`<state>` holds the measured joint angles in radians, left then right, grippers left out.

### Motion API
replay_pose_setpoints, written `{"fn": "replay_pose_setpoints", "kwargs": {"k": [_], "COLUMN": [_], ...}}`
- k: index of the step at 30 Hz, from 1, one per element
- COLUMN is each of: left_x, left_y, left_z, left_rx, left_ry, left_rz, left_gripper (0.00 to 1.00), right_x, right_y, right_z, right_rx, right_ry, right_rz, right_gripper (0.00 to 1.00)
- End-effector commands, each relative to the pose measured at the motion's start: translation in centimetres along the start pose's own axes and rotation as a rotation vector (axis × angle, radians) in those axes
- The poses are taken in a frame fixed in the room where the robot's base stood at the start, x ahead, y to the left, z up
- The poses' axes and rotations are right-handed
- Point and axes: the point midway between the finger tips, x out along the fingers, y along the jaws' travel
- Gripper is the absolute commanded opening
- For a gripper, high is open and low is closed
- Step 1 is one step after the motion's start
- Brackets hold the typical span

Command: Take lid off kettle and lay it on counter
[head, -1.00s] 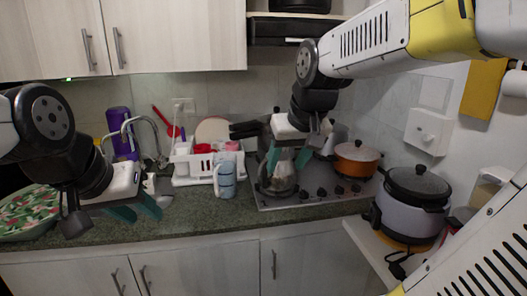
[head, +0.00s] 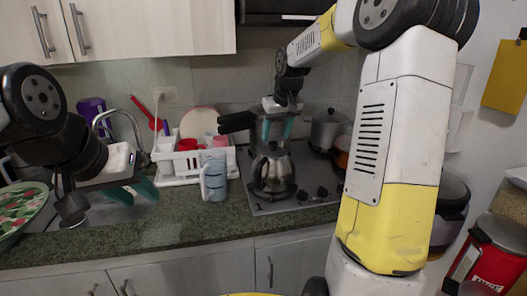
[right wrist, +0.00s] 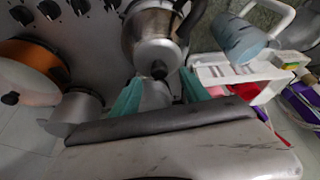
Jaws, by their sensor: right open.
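The metal kettle (head: 272,178) stands on the stovetop and also shows in the right wrist view (right wrist: 150,38). Its lid (right wrist: 154,58) is on it, with a dark knob (right wrist: 158,70) facing my gripper. My right gripper (head: 275,134) points down just above the kettle. In the right wrist view its two teal fingers (right wrist: 160,90) are apart, with the knob just beyond and between their tips; I cannot tell whether they touch it. My left gripper (head: 133,191) is open and empty over the sink area at left.
The stovetop (head: 303,187) holds a grey pot (head: 328,128) right of the kettle and an orange pot (right wrist: 28,68). A blue-grey mug (head: 213,176) and white dish rack (head: 177,165) stand to the left. Green counter (head: 200,222) is clear in front of the mug.

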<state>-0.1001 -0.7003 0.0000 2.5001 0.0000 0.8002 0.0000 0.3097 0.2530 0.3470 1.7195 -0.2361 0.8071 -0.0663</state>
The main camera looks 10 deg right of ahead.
Motion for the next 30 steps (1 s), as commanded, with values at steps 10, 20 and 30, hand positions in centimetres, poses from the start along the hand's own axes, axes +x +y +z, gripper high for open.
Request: {"fn": "replay_pose_setpoints", "kwargs": {"k": [10, 20, 30], "left_x": [0.0, 0.0, 0.0], "left_y": [0.0, 0.0, 0.0], "left_z": [0.0, 0.0, 0.0], "left_rx": [0.0, 0.0, 0.0], "left_ry": [0.0, 0.0, 0.0], "left_rz": [0.0, 0.0, 0.0], "left_gripper": [0.36, 0.36, 0.36], "right_x": [4.1, 4.0, 4.0], "right_y": [0.1, 0.1, 0.1], "right_z": [-0.1, -0.1, -0.2], "right_rx": [0.001, 0.0, 0.0], "right_ry": [-0.001, -0.001, 0.0], "right_rz": [0.0, 0.0, 0.0], "right_gripper": [0.54, 0.2, 0.0]}}
